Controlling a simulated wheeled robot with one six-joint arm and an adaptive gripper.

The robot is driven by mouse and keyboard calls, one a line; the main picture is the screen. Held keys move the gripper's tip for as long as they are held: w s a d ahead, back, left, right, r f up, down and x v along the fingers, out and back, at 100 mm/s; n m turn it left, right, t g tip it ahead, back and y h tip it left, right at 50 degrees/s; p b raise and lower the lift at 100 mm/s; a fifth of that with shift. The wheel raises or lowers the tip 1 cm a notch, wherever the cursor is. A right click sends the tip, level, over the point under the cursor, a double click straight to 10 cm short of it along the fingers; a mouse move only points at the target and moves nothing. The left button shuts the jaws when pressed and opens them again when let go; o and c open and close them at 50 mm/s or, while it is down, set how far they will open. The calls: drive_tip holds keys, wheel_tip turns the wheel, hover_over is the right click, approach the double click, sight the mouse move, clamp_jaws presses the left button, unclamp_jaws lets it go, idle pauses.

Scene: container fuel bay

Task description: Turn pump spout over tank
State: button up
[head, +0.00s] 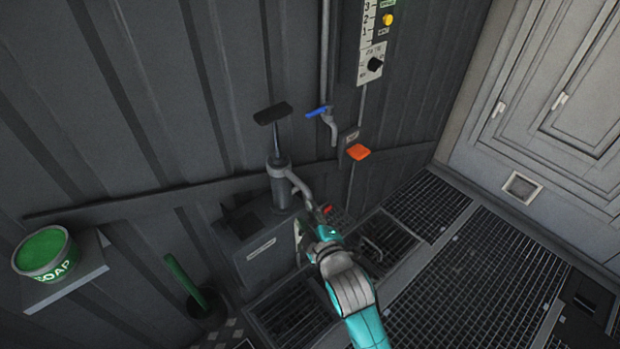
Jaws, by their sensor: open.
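The grey hand pump (279,188) stands upright on a grey box by the wall, with a black T-shaped handle (272,113) raised on its rod. Its curved spout (299,184) leaves the upper body and bends to the right and down. The box (262,249) has a pale label on its front and a dark square opening at its left; I cannot tell whether it is the tank. My gripper (311,228) is open, close to the spout's lower end. Whether it touches the spout is unclear. My gripper and wrist hide part of the area below the spout.
A blue-handled tap (318,111) and an orange piece (358,152) are on the wall behind. A green soap tub (46,254) sits on a shelf at left, near a green upright handle (185,274).

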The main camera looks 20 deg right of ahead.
sight(298, 185)
drive_tip(key=x, duration=0.4)
drive_tip(key=d+r+x, duration=0.1)
drive_tip(key=x, duration=0.3)
drive_tip(key=r+x, duration=0.1)
drive_tip(key=x, duration=0.3)
drive_tip(key=shift+w+d, duration=0.2)
drive_tip(key=shift+w, duration=0.35)
clamp_jaws()
